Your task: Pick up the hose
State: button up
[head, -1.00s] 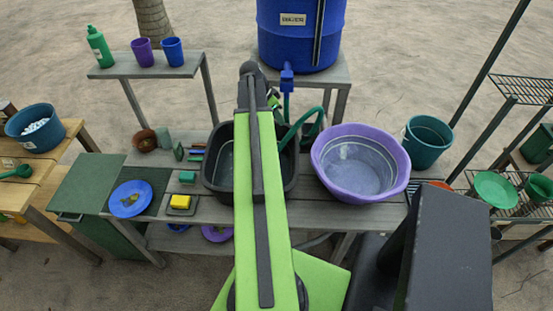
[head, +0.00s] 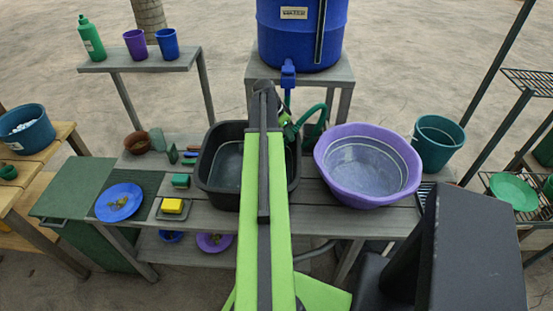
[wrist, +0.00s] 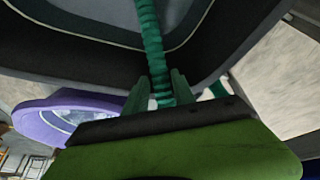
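The green ribbed hose (wrist: 150,35) runs down the middle of the wrist view, between the two fingers of my gripper (wrist: 160,88). The fingers lie close along both sides of it and look shut on it; the exact contact is partly hidden. In the head view the hose (head: 309,114) curves from near the blue barrel's tap to my gripper (head: 289,130), over the right back part of the black basin (head: 205,182). My arm covers part of the basin and may hide some of the hose.
The purple tub (head: 330,190) stands just right of the basin, with a teal bucket (head: 438,150) beyond it. The blue barrel (head: 297,40) stands behind. A yellow sponge (head: 172,206) and a blue plate (head: 118,202) lie left of the basin.

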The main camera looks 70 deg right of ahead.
jog(key=shift+r, duration=0.1)
grip_shut()
jog(key=s+d+r+p, duration=0.2)
jog(key=r+p, duration=0.6)
jog(key=s+d+r+p, duration=0.2)
jog(key=d+r+p, duration=0.1)
jog(key=r+p, duration=0.6)
jog(key=shift+d+r, duration=0.15)
jog(key=shift+d, duration=0.1)
